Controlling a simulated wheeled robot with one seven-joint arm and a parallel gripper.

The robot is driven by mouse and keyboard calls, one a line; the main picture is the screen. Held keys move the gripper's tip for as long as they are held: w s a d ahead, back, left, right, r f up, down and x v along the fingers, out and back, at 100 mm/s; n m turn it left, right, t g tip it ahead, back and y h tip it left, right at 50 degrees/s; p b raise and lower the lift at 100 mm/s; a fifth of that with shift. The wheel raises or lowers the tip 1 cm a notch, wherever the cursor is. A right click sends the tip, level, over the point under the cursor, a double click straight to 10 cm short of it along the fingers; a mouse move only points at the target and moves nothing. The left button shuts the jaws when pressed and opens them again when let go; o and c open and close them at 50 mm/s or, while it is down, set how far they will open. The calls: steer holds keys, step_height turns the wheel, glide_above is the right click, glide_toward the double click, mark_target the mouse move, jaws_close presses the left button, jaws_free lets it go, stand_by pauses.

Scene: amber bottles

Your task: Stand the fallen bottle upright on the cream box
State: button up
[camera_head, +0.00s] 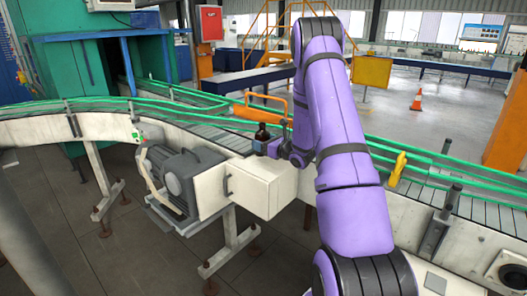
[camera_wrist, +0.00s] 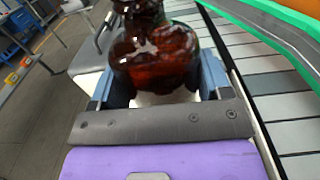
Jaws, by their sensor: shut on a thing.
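The amber bottle (camera_head: 262,132) looks dark and upright in the head view, above the rear part of the cream box (camera_head: 258,192). My gripper (camera_head: 264,148) is shut on the bottle, with its blue fingers on either side. In the wrist view the glossy red-brown bottle (camera_wrist: 155,55) fills the space between the fingers. The bottle's base is hidden in the head view, so I cannot tell whether it touches the box top.
A conveyor with green rails (camera_head: 210,104) runs behind the box, and its slats (camera_wrist: 270,85) show at the right in the wrist view. A grey motor (camera_head: 186,180) sits left of the box. A yellow clamp (camera_head: 398,168) stands on the rail to the right.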

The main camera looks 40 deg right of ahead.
steer(key=shift+f, duration=1.75)
steer(key=shift+f, duration=0.1)
steer(key=o, duration=1)
